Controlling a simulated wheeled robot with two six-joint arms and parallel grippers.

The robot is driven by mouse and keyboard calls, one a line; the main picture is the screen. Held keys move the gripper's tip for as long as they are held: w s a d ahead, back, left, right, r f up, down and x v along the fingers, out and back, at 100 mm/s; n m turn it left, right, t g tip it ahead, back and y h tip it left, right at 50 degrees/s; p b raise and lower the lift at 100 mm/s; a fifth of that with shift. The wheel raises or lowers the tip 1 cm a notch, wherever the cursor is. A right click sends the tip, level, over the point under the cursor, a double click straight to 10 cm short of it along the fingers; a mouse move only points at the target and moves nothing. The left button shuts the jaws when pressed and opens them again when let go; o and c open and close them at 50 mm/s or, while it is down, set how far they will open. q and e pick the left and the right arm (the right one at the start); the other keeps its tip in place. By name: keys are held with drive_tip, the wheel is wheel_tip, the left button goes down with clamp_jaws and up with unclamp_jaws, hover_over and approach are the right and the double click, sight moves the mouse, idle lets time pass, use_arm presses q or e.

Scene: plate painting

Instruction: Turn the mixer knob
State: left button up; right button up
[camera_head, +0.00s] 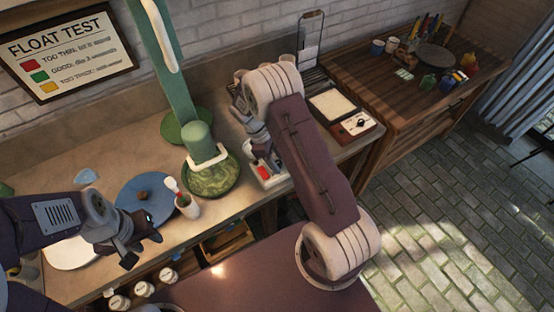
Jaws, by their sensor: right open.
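The green mixer (175,70) stands at the back of the bench, its head over a green bowl (212,186). A small pale box with a red part (265,172) sits right of the bowl; I cannot tell whether the red part is the mixer knob. My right gripper (263,153) is open just above this box, partly hidden by my own arm; contact cannot be told. My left gripper (142,241) is open and empty over the bench's front left, beside a blue plate (145,197).
A white cup with tools (187,206) stands between the blue plate and the bowl. A brown box with a dial (355,124) and a framed pale slab (333,104) lie at the bench's right end. A wooden table (425,75) with paints stands beyond.

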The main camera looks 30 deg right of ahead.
drive_tip(key=shift+w, duration=0.1)
drive_tip(key=c, duration=0.4)
clamp_jaws()
